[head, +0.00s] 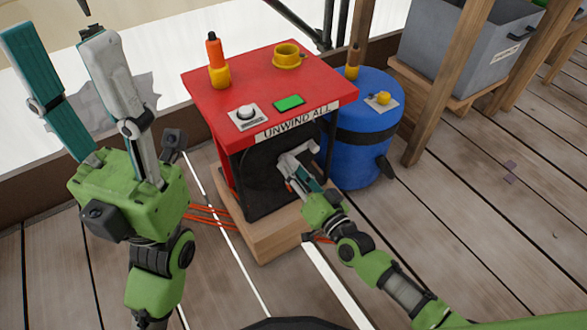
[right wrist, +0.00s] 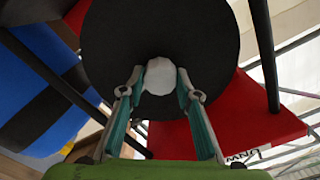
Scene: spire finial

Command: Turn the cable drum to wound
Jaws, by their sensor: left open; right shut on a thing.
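The cable drum is a black disc (right wrist: 205,30) with a pale knob (right wrist: 160,76) at its middle in the right wrist view. In the head view the dark drum (head: 262,182) sits in the frame under the red top marked "UNWIND ALL" (head: 295,122). My right gripper (head: 288,152) reaches to the front of the drum. In the right wrist view its fingers (right wrist: 159,85) are on both sides of the knob and shut on it. My left gripper (head: 75,35) is raised at the left, open and empty, away from the drum.
A blue barrel (head: 362,140) stands at the right. Orange cables (head: 210,214) lie at the left. A grey bin (head: 455,45) stands back right.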

